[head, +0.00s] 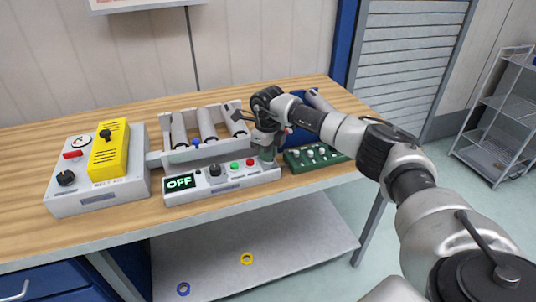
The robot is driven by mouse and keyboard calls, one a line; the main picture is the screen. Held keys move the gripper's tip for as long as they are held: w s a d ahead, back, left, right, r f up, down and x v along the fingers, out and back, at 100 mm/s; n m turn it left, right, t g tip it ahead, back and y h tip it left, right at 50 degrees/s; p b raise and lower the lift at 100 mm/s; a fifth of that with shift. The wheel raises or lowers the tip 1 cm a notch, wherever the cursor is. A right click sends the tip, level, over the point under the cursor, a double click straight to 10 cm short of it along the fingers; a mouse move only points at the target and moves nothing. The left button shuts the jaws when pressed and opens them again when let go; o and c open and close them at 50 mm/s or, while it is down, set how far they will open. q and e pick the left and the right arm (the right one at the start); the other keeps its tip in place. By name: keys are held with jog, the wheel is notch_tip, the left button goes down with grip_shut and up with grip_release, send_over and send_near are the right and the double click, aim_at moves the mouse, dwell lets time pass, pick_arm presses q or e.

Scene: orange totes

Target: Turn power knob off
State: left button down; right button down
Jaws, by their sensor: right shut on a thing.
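A long white control panel (230,184) lies near the front edge of the table. Its display (180,182) reads OFF in green letters. A black knob (215,169) stands on the panel to the right of the display. My right gripper (267,148) is at the panel's right end, away from this black knob. It is shut on a small dark greenish piece (267,155) there, mostly hidden by the gripper. I cannot tell whether that piece is a knob. My left gripper is not in view.
Green (234,165) and red (250,162) buttons sit left of my gripper. A grey box (98,198) with a yellow device (108,152) stands at the left. A white rack (195,148) holds grey cylinders behind the panel.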

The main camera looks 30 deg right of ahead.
jog(key=shift+n, duration=0.6)
jog(key=c, duration=1.2)
grip_release()
jog(key=shift+r, duration=0.15)
notch_tip(320, 180, up, 11)
jog(key=shift+f+b, duration=0.2)
jog(key=shift+b, duration=0.5)
